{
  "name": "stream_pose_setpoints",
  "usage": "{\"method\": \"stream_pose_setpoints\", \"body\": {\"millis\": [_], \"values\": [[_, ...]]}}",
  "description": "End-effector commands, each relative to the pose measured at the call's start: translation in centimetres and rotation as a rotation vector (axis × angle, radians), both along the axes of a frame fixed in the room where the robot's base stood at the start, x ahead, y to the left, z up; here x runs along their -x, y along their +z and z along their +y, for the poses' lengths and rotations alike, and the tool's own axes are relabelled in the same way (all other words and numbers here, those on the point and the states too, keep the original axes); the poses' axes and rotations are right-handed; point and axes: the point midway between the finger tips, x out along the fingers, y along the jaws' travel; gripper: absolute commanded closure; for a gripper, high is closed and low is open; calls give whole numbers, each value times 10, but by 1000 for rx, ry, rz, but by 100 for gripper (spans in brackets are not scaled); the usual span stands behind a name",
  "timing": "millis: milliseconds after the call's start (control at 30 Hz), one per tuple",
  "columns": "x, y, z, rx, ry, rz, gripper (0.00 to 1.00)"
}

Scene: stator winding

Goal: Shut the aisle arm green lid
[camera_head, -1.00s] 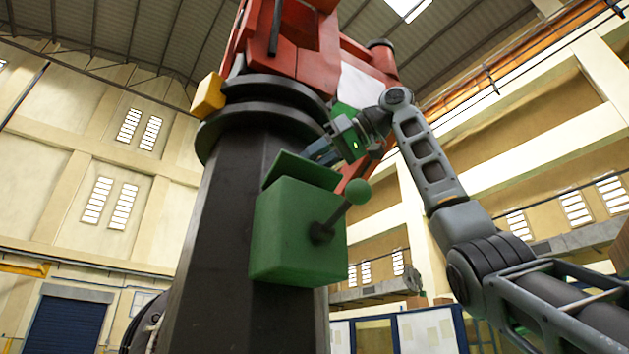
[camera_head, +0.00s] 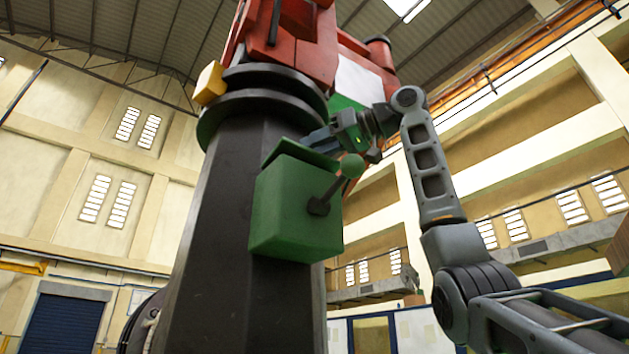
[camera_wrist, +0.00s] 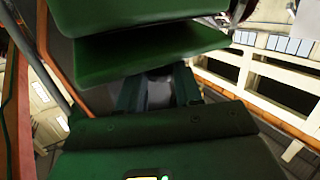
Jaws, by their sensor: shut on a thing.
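The green box (camera_head: 291,217) is fixed to the dark column, with a ball-ended green handle (camera_head: 350,167) sticking out of its side. Its green lid (camera_head: 300,154) stands partly raised at a tilt above the box's top, so the lid is open. My gripper (camera_head: 318,139) reaches in from the right, behind the lid's upper edge, and is shut on the lid. In the wrist view two green plates lie one above the other with a dark gap; my gripper's fingers (camera_wrist: 158,92) run under the lower plate's edge. The fingertips are hidden there, as is the contact.
The dark column (camera_head: 225,200) stands behind the box and carries a large red machine body (camera_head: 345,50) above. A yellow block (camera_head: 209,84) juts out at the column's upper left. Open air lies right of the box, below my arm.

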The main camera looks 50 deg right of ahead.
Motion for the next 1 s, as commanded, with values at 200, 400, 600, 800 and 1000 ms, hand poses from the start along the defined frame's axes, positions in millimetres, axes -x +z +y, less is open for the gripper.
{"method": "stream_pose_setpoints", "body": {"millis": [200, 400, 600, 800, 1000], "values": [[0, -15, 1, 35, 2, -129, 100], [2, -19, 0, 56, 1, -202, 100], [2, -20, 1, 67, 0, -231, 100], [3, -20, 1, 67, 0, -234, 100], [3, -20, 1, 68, 0, -232, 62]]}}
